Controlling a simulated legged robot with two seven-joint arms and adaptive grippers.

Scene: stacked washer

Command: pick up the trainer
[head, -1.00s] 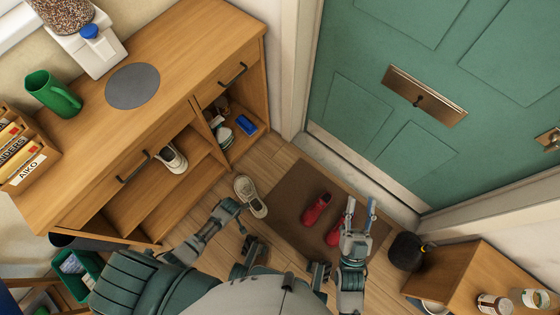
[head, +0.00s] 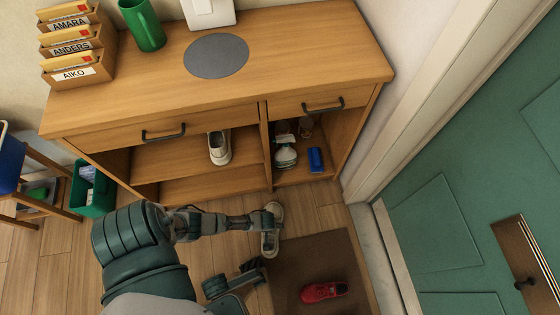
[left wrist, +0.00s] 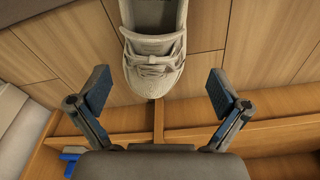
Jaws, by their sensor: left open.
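A beige trainer (head: 270,243) lies on the wooden floor between the cabinet and the brown mat. My left gripper (head: 272,212) is above its cabinet-side end and hides part of it in the head view. In the left wrist view, the trainer (left wrist: 155,50) points its laced toe toward the gripper (left wrist: 155,88). The fingers are open wide with nothing between them; the toe lies just beyond, roughly centred. A similar light shoe (head: 219,147) sits on the cabinet's shelf.
The wooden cabinet (head: 210,105) stands close behind the trainer. A red shoe (head: 325,291) lies on the brown mat (head: 300,262) to the right. A blue item (head: 316,160) is in the right compartment. A green bin (head: 95,192) stands at left.

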